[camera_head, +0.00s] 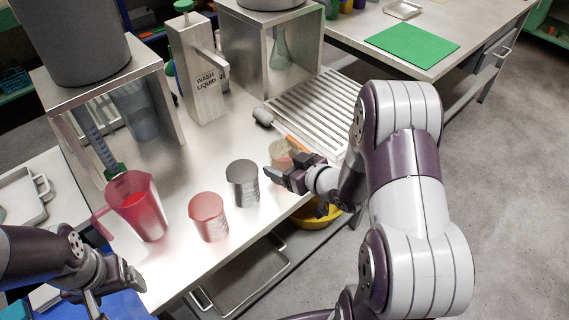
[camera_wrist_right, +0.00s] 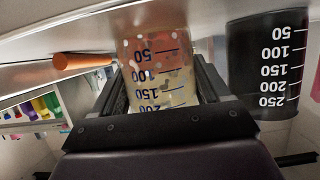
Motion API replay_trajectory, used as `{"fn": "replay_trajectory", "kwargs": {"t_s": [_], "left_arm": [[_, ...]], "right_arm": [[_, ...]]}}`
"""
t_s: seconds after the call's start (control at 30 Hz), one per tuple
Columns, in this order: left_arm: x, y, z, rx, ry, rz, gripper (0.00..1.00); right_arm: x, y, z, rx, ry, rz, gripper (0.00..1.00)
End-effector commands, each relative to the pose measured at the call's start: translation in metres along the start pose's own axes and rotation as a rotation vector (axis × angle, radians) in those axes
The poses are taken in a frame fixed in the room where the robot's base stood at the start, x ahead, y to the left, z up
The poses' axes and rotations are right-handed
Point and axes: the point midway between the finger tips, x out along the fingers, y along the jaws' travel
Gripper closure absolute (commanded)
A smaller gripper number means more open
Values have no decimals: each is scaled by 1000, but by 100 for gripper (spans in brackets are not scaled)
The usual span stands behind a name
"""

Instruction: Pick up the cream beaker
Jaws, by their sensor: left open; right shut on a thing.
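The cream beaker (camera_head: 281,151) is at the right front part of the steel bench, partly hidden behind my right gripper (camera_head: 289,175). In the right wrist view the cream beaker (camera_wrist_right: 160,65), see-through with blue graduation marks, sits between the two fingers of the right gripper (camera_wrist_right: 160,85), which are shut on it. That view is upside down, and I cannot tell whether the beaker touches the bench. My left gripper (camera_head: 116,284) is open and empty at the lower left, near the bench's front corner.
A dark grey beaker (camera_head: 243,184) stands just left of the cream one and shows close by in the wrist view (camera_wrist_right: 268,65). A red beaker (camera_head: 208,217) and a red jug (camera_head: 139,206) stand further left. A brush (camera_head: 265,117) and ribbed drainer (camera_head: 318,105) lie behind.

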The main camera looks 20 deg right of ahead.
Motion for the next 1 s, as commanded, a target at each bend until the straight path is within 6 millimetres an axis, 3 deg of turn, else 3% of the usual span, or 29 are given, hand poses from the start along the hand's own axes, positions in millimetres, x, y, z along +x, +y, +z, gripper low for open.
{"fn": "replay_trajectory", "kwargs": {"t_s": [0.47, 1.0], "left_arm": [[-19, 0, -2, 0, 0, 0, 18], [-43, 0, -5, 0, 0, 0, 18]], "right_arm": [[-16, 0, -40, -2, 2, 0, 64], [-86, 45, -57, 1, 2, 4, 64]]}}
